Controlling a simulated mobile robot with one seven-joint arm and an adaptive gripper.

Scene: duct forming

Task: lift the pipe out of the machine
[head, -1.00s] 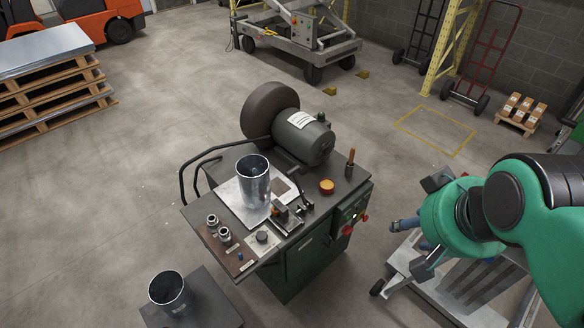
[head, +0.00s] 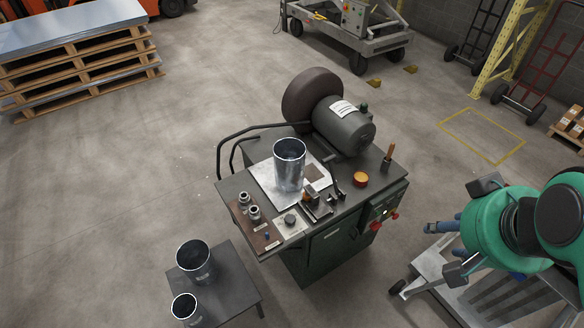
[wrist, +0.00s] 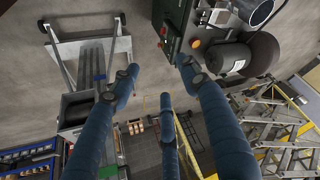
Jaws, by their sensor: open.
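The pipe (head: 289,170) is a shiny silver open-topped cylinder. It stands upright on a pale plate on top of the dark green machine (head: 325,248), beside a small clamp-like fitting. Part of the pipe also shows at the top right of the wrist view (wrist: 262,12). My gripper (head: 436,228), with blue fingers on a green arm, is right of the machine, well apart from the pipe. In the wrist view its blue fingers (wrist: 156,78) are spread with nothing between them.
A dark motor (head: 345,120) with a big round wheel stands behind the pipe. Bent black handles are at the machine's left. A small dark table (head: 230,280) holds two open metal cylinders. A grey cart (head: 420,268) sits below my gripper.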

